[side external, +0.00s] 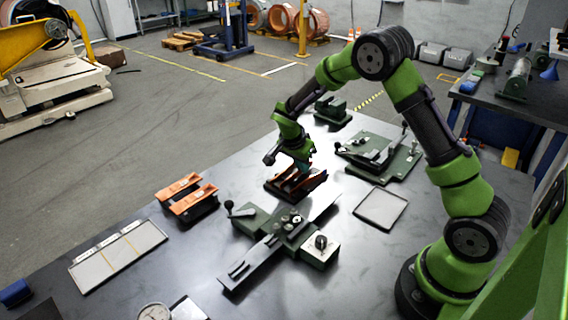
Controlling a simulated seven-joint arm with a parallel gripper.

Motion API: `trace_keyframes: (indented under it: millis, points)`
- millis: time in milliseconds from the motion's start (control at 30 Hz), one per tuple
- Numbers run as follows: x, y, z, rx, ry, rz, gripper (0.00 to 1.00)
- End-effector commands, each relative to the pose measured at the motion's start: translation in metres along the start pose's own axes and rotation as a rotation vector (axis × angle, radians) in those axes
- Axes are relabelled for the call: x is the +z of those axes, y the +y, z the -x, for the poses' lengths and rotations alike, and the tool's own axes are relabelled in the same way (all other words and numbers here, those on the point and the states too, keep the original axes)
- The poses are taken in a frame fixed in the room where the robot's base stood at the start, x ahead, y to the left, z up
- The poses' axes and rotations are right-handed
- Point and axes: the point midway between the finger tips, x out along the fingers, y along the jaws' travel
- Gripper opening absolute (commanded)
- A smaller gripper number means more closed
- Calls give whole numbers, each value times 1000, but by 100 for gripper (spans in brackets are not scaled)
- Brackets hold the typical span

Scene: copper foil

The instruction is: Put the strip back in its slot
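My gripper (303,170) points down at the dark slotted holder (312,190) near the middle of the table. Copper-coloured strips (283,184) stand in or at this holder, directly under and beside the fingers. The fingertips are small and partly hidden against the holder, so I cannot tell whether they are open or shut, or whether they touch a strip. Which slot is empty cannot be made out.
Orange-topped blocks (187,199) stand to the left. A dark green fixture with a long metal bar (250,268) lies in front, and another green fixture (380,155) is behind right. Flat trays lie at left (118,256) and right (381,207).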

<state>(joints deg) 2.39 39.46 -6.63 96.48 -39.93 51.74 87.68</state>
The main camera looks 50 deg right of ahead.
Motion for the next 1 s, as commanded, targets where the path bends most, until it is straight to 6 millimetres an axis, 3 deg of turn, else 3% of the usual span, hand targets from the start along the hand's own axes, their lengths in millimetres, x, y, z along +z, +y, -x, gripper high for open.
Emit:
trace_keyframes:
  millis: [900,967,1000]
  points:
    - [2,0,-5,0,0,-1,0]
    - [2,0,-5,0,0,0,11]
    - [2,0,-5,0,0,0,11]
